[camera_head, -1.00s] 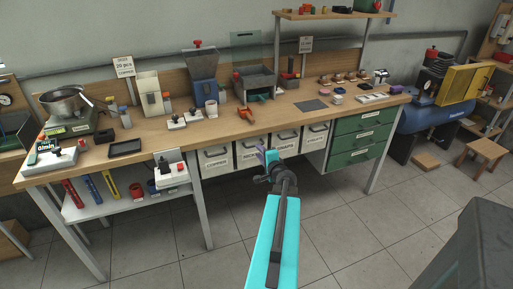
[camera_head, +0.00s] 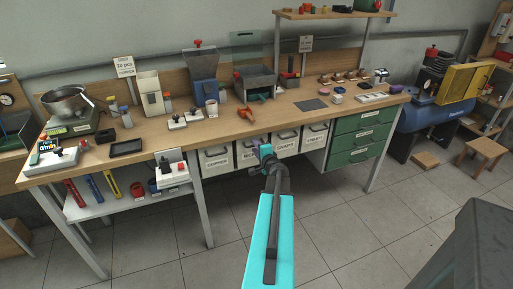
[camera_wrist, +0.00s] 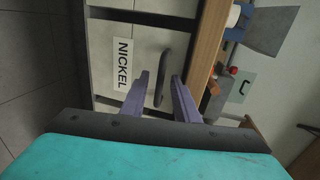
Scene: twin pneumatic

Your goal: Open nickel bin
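The nickel bin (camera_head: 246,157) is a white bin hanging under the workbench top, in a row with others. It looks closed, and my gripper and arm partly cover it in the head view. In the wrist view its front (camera_wrist: 142,45) appears turned sideways, with a white NICKEL label (camera_wrist: 122,63) and a dark bar handle (camera_wrist: 162,76). My gripper (camera_wrist: 160,80) is open, its two purple fingers on either side of the handle's near end. I cannot tell whether they touch it. In the head view my gripper (camera_head: 265,150) is in front of the bin row.
The copper bin (camera_head: 215,158) is to the left, and more white bins (camera_head: 315,137) are to the right. Green drawers (camera_head: 361,136) stand further right. The wooden bench top (camera_head: 225,126) overhangs the bins. The tiled floor in front is mostly clear.

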